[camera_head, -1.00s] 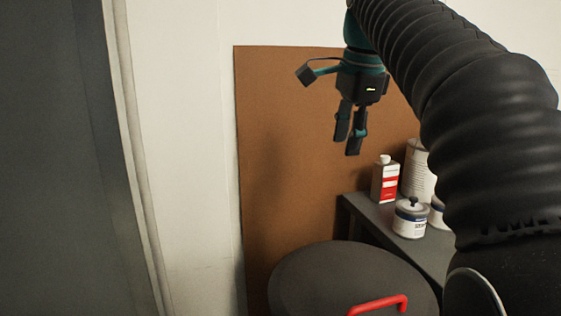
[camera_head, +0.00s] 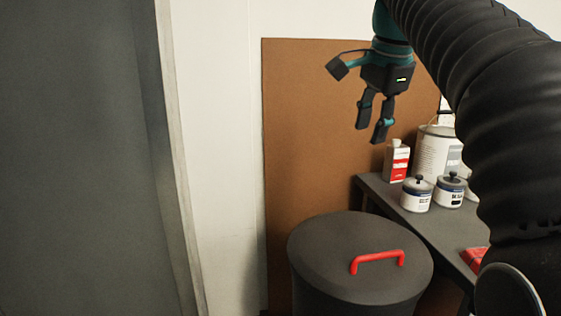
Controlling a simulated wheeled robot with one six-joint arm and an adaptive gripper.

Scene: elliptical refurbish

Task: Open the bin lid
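The bin (camera_head: 345,301) is dark grey and round, at the bottom centre of the head view. Its flat round lid (camera_head: 318,246) lies on top and looks shut. A red bar handle (camera_head: 377,257) stands on the right part of the lid. My gripper (camera_head: 370,133) hangs in the air above the bin, fingers pointing down. A gap shows between its two fingers, and nothing is between them. It is well clear of the handle. The bin's lower part is cut off by the picture edge.
A grey bench (camera_head: 437,225) right of the bin carries a red and white carton (camera_head: 396,161), a large white can (camera_head: 433,153) and two small tins (camera_head: 417,195). A brown board (camera_head: 300,130) leans on the wall behind. A grey panel (camera_head: 70,150) fills the left.

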